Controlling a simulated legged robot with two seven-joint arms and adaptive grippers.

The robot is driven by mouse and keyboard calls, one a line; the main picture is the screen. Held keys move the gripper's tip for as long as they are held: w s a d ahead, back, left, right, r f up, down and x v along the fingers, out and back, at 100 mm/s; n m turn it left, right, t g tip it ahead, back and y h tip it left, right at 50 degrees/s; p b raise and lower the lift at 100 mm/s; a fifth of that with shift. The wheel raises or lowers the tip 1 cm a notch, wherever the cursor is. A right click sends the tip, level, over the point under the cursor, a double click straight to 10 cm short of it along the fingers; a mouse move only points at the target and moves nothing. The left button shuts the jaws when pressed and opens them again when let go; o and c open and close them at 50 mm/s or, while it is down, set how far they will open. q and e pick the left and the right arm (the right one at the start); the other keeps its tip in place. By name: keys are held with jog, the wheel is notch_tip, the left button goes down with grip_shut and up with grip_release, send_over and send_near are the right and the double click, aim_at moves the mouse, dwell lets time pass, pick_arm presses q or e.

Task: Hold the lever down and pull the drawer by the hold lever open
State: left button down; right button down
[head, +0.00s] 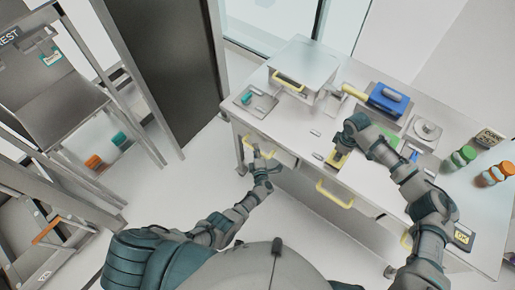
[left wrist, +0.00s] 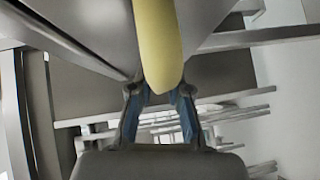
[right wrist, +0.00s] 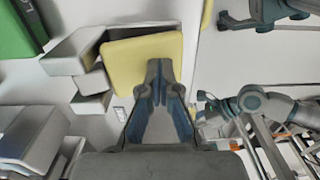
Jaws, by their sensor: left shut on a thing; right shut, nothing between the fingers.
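The yellow hold lever (head: 333,161) is on the front edge of the white workbench. My right gripper (head: 343,150) is shut and empty over it. In the right wrist view, the tips of my right gripper (right wrist: 160,75) meet the edge of the lever's yellow plate (right wrist: 140,62); I cannot tell how far down the lever is. My left gripper (head: 262,158) is at the bench front, left of the lever, shut on a yellow drawer handle. The handle (left wrist: 158,40) runs between the fingers (left wrist: 160,100) in the left wrist view. How far the drawer is out is unclear.
Another yellow drawer handle (head: 335,195) is on the bench front. A metal rack (head: 60,95) is at the left. The floor before the bench is clear.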

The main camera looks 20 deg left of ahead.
jog(key=shift+s, duration=0.1)
pick_arm(q)
jog(key=s, duration=0.1)
jog(key=s+a, duration=0.1)
jog(key=s, duration=0.1)
jog(key=s+a, duration=0.1)
jog(key=s, duration=0.1)
jog(key=shift+f, duration=0.2)
jog(key=shift+d, duration=0.1)
jog(key=c, duration=1.1)
grip_release()
jog(key=shift+w, duration=0.1)
jog(key=shift+r, duration=0.1)
jog(key=v, duration=1.2)
